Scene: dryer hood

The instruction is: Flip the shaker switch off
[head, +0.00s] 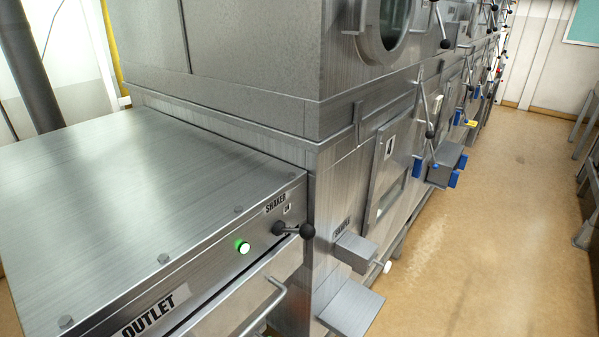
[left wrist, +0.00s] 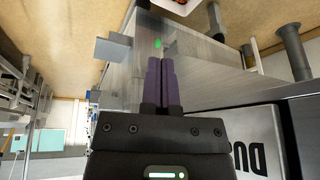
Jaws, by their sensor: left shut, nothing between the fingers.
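The shaker switch (head: 293,229) is on the front of the steel outlet box, below the SHAKER label (head: 276,203). Its lever points to the right in the head view and ends in a black ball. A small label plate (head: 287,209) sits just above it. A green lamp (head: 243,247) left of the switch is lit. Neither gripper shows in the head view. In the left wrist view my left gripper (left wrist: 160,60) is shut and empty, with its dark purple fingers together. A green glow (left wrist: 158,43) shows just beyond the fingertips. I cannot clearly make out the switch there.
The outlet box (head: 140,180) has a broad flat top and a bar handle (head: 268,308) on its front. A sample box (head: 356,252) and a metal ledge (head: 351,307) stick out right of the switch. The floor (head: 470,240) along the dryer is clear.

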